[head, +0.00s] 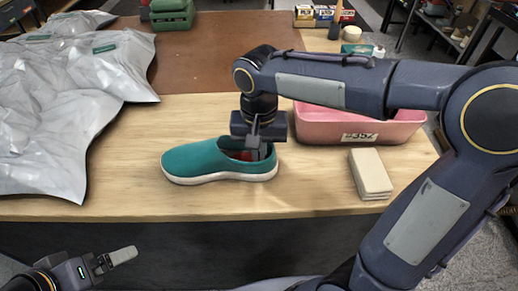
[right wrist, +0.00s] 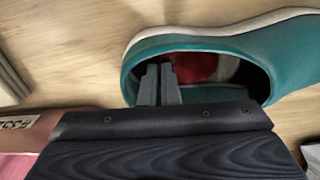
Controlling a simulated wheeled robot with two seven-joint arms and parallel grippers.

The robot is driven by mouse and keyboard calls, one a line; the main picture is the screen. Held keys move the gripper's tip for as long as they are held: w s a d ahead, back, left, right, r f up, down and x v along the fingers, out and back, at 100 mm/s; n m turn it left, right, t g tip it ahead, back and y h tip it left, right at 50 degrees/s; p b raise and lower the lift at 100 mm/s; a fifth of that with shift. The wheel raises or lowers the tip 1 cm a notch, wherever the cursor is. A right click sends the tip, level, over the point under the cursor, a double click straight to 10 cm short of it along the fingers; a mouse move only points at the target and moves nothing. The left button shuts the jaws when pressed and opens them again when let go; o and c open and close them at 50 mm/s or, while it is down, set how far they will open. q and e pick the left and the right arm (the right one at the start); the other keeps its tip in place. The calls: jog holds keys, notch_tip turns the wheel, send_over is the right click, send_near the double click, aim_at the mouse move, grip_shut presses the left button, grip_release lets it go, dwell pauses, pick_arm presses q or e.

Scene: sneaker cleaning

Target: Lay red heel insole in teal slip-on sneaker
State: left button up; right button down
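The teal slip-on sneaker (head: 205,160) stands upright on the wooden table, its toe to the left and its opening to the right. It also shows in the right wrist view (right wrist: 292,62). My right gripper (head: 256,155) points down into the opening, its two fingers (right wrist: 160,72) close together. The red heel insole (right wrist: 197,68) shows inside the shoe, right at the fingertips, and appears pinched by them. Its far edges are hidden by the shoe's sides and the fingers. My left gripper (head: 122,256) is low at the left, in front of the table, away from the shoe.
A pink bin (head: 345,128) stands behind and right of the shoe. A stack of pale blocks (head: 370,172) lies at the right. Grey plastic bags (head: 60,110) cover the left side. A brown mat (head: 200,50) lies behind. The table in front of the shoe is clear.

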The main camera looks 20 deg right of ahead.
jog(key=c, duration=2.1)
grip_release()
jog(key=shift+f, duration=0.1)
jog(key=o, duration=0.5)
notch_tip(320, 180, up, 8)
jog(key=shift+f+p, duration=0.1)
jog(key=shift+p, duration=0.4)
jog(key=s+d+f+t+y+p, duration=0.1)
jog(key=s+d+t, duration=0.1)
jog(key=s, duration=0.3)
jog(key=s+d+f+n+t+y+p, duration=0.1)
jog(key=s+d+f, duration=0.1)
jog(key=s, duration=0.3)
jog(key=s+d+f+n+t+y+p, duration=0.1)
jog(key=s+d+f+t, duration=0.1)
jog(key=s, duration=0.3)
jog(key=shift+s+d+t+y, duration=0.2)
jog(key=shift+d+t+y, duration=0.1)
jog(key=shift+d+y, duration=0.1)
